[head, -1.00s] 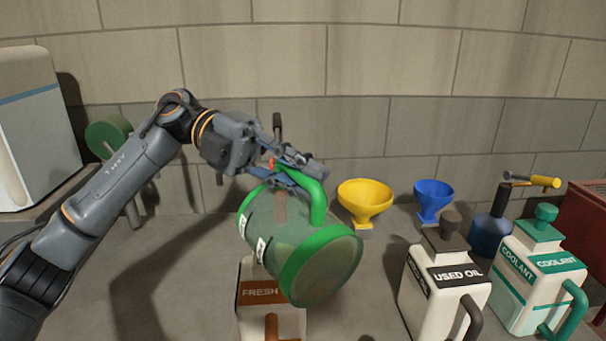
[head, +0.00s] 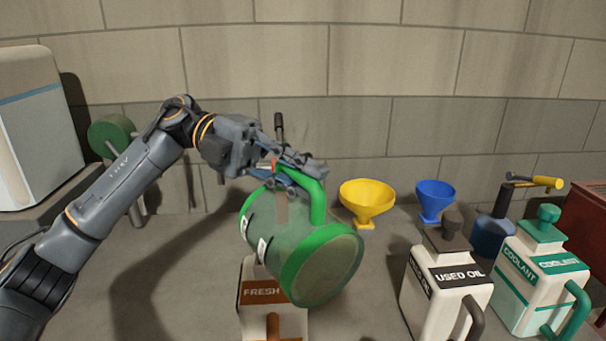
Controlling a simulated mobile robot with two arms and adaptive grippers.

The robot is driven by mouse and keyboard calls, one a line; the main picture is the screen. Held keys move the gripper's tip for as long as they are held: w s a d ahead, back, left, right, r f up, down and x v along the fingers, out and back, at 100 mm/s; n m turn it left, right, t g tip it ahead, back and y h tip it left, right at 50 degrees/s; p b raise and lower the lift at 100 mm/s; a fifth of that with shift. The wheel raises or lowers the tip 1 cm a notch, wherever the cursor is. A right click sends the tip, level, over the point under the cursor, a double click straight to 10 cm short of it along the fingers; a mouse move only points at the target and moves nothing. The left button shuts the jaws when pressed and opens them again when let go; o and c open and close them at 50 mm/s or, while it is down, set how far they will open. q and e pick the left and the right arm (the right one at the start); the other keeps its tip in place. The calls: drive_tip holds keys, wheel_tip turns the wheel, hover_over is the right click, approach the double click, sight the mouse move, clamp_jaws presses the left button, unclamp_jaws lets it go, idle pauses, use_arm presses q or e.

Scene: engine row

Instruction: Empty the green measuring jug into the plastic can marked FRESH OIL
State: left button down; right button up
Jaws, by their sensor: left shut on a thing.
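The green measuring jug (head: 318,270) is a see-through cylinder with a bright green rim, base band and handle. My left gripper (head: 300,172) is shut on its handle, and the jug hangs strongly tilted, nearly on its side. One round end faces down and toward me. The plastic can marked FRESH (head: 262,293), white with a brown label and brown handle, stands below and partly behind the jug. The jug hides the can's top, its opening and the rest of its label. I cannot tell whether anything flows. My right gripper is not in view.
A yellow funnel (head: 367,200) and a blue funnel (head: 435,199) stand behind. The USED OIL can (head: 437,300) and COOLANT can (head: 541,280) stand to the right. A blue oiler (head: 491,236) is behind them. Bare worktop lies left of the FRESH can.

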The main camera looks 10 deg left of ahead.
use_arm(q)
drive_tip(key=shift+w+a+f+h, duration=0.25)
drive_tip(key=shift+w+a+h, duration=0.15)
drive_tip(key=shift+w+a, duration=0.1)
idle(0.6)
drive_tip(key=shift+w+a+r+n+g+h+p, duration=0.25)
drive_tip(key=shift+w+a+n+h+p, duration=0.15)
drive_tip(key=shift+w+a+h, duration=0.25)
drive_tip(key=shift+w+a+r+n+g+h+p, duration=0.15)
drive_tip(key=shift+w+a+r+n+h+p, duration=0.2)
drive_tip(key=shift+w+a+h, duration=0.3)
idle(4.0)
